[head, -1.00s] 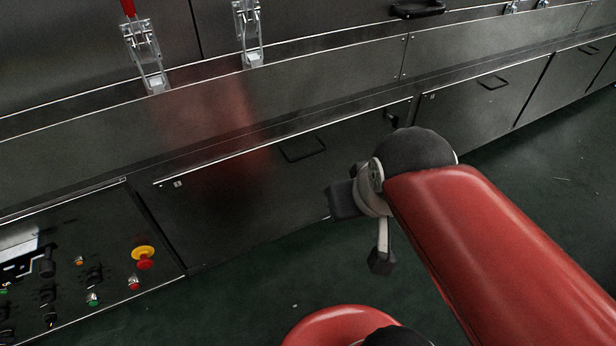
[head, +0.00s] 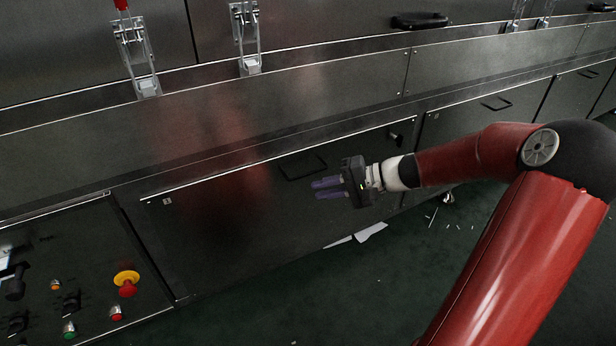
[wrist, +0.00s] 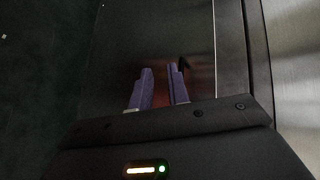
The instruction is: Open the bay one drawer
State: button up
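A wide dark drawer front (head: 230,225) sits low in the machine and looks flush with its frame. A small tag (head: 167,201) is at its upper left, too small to read. A dark bar handle (head: 303,168) is near its top edge. My gripper (head: 314,189) is in front of the drawer, just below and right of the handle, with its purple fingers pointing left. In the wrist view my gripper (wrist: 162,73) has a gap between its fingers, with nothing held. A dark piece of the handle (wrist: 184,63) shows close to the right finger; contact cannot be told.
A black knob (head: 397,138) is at the drawer's upper right corner. A control panel with a red-and-yellow stop button (head: 126,283) is at left. Toggle clamps (head: 245,40) hang above. White scraps (head: 371,233) lie on the green floor (head: 300,300), which is mostly clear.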

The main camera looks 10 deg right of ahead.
aim_at(310, 173)
jog(key=w+d+m+t+y, duration=0.2)
jog(key=w+d+t, duration=0.1)
jog(key=d, duration=0.1)
jog(key=x, duration=0.2)
jog(key=b+x, duration=0.1)
jog(key=x, duration=0.4)
jog(key=shift+w+r+b, duration=0.15)
jog(key=shift+r+b, duration=0.2)
grip_shut()
